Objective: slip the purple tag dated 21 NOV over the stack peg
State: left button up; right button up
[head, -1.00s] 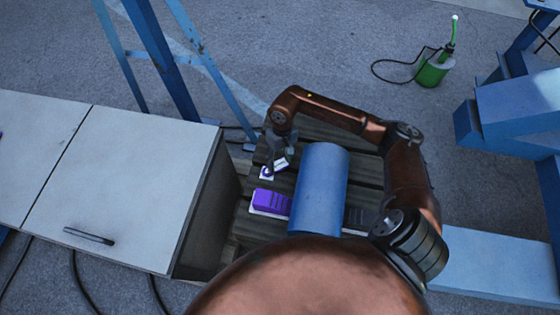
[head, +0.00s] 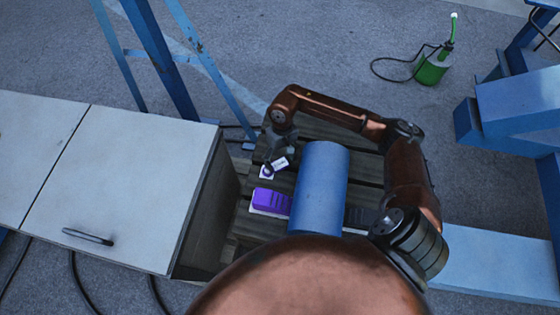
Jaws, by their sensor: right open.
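A small white tag (head: 281,163) with a dark marking lies tilted beside a white square with a small dark purple peg-like part (head: 266,171) on the slatted wooden surface. Its date is too small to read. I cannot tell whether the tag is around the peg or only against it. My right gripper (head: 276,154) is open just above and behind the tag, with its fingertips small and dark against the slats. My left gripper is not in view.
A purple block (head: 270,201) on a white base sits nearer on the slats (head: 365,165). A blue cylinder (head: 321,188) stands right of it. A pale cabinet (head: 115,185) with a dark handle is at left. A green canister (head: 432,70) stands on the floor far right.

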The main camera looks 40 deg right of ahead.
notch_tip(320, 180, up, 12)
jog(key=w+d, duration=0.1)
jog(key=shift+w+d+f, duration=0.25)
jog(key=shift+d, duration=0.05)
